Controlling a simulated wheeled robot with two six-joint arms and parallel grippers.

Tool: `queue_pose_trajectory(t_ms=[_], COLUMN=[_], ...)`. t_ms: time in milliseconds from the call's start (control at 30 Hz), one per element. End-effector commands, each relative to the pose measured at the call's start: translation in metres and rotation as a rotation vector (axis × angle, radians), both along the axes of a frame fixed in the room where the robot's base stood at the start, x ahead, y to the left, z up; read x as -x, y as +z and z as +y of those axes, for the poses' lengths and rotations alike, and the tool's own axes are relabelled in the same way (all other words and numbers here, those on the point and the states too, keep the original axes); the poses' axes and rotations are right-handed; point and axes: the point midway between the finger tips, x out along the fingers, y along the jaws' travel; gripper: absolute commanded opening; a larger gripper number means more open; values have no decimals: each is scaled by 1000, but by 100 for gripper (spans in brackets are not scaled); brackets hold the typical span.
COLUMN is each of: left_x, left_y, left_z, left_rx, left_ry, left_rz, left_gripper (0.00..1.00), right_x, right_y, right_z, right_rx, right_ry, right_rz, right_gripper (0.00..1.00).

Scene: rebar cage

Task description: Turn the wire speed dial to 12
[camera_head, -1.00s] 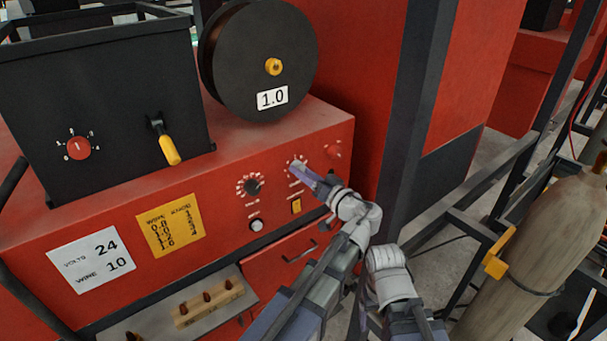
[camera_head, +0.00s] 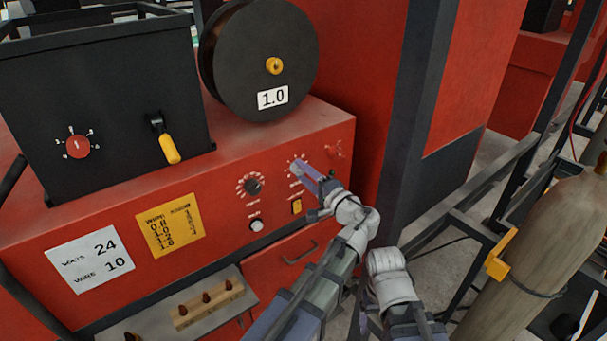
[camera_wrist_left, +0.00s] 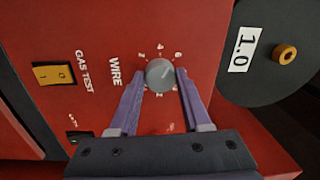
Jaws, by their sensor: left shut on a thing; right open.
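The wire speed dial (camera_wrist_left: 160,74) is a round grey knob on the red panel, with WIRE printed beside it and white numerals around it. A pale pointer line crosses the knob, but its exact reading is unclear. My left gripper (camera_wrist_left: 161,80) is shut on the dial, with one purple finger on each side. In the head view the left gripper (camera_head: 303,170) reaches the panel and covers most of the dial. The right gripper does not show; only part of that arm is in view.
A black volts dial (camera_head: 251,185) is left of the gripper. A white card (camera_head: 92,262) reads VOLTS 24, WIRE 10. A yellow chart (camera_head: 170,228) hangs beside it. A GAS TEST switch (camera_wrist_left: 53,75) is near the dial. The 1.0 wire spool (camera_head: 262,55) stands above.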

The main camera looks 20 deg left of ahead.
Motion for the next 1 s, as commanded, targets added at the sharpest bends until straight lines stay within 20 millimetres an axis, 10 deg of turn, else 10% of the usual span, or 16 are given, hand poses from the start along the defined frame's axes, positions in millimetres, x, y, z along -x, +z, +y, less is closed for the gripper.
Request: queue_pose_trajectory(t_ms=[1000], left_x=[2], left_y=[0], left_z=[-1], left_rx=[-589], left_ry=[-7], left_rz=[763], left_gripper=[0], right_x=[0], right_y=[3], right_z=[0], right_rx=[0], right_ry=[0], right_rz=[0], right_gripper=[78])
